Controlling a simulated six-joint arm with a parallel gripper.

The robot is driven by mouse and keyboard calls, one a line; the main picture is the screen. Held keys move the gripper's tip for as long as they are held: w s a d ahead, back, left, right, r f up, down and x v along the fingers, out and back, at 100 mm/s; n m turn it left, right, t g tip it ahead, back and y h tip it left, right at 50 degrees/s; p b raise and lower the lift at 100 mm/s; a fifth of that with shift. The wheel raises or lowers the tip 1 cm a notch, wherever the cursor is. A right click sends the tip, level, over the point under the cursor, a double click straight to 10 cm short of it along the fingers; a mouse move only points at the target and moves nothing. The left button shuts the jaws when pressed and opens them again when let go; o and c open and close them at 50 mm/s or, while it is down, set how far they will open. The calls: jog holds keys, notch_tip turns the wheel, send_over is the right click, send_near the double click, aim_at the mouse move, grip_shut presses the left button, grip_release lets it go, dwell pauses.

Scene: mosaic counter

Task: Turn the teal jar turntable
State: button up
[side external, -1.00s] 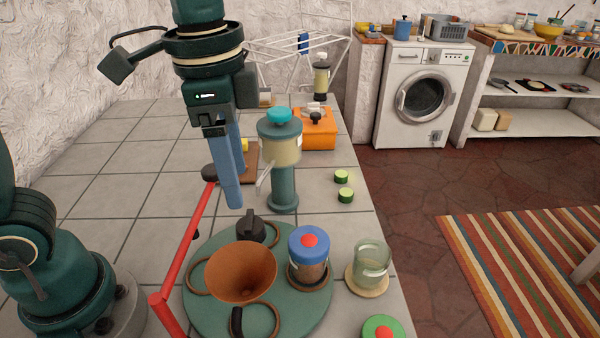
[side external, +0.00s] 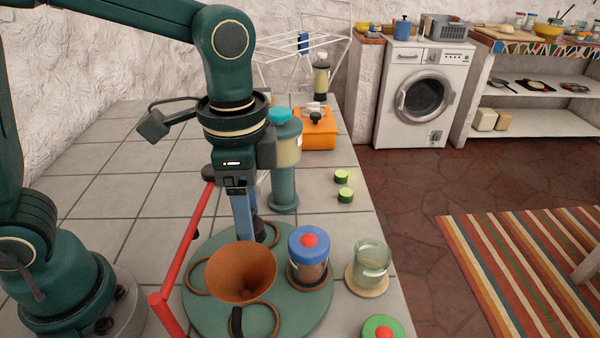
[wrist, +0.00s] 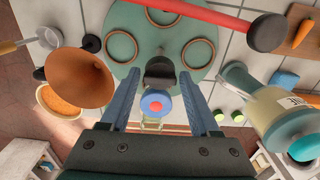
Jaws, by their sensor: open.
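The teal turntable (side external: 205,255) is a flat round disc with brown rings on the counter. It also shows in the wrist view (wrist: 122,45). A jar with a blue lid and red knob (side external: 309,258) stands in one ring; its lid shows between my fingers in the wrist view (wrist: 155,103). A black upright post (wrist: 159,70) rises at the turntable. My gripper (side external: 247,238) points down over the turntable's far side, its blue fingers open (wrist: 160,76) on either side of the post. I cannot tell whether they touch it. In the side view the gripper mostly hides the post.
A brown funnel (side external: 240,270) stands close in front of my gripper. A red bar (side external: 188,245) runs along the turntable's left. A teal dispenser (side external: 284,180) stands just behind. A glass jar (side external: 371,258) and a green-lidded item (side external: 382,328) sit to the right.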

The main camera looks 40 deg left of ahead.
grip_shut()
dwell(1.3)
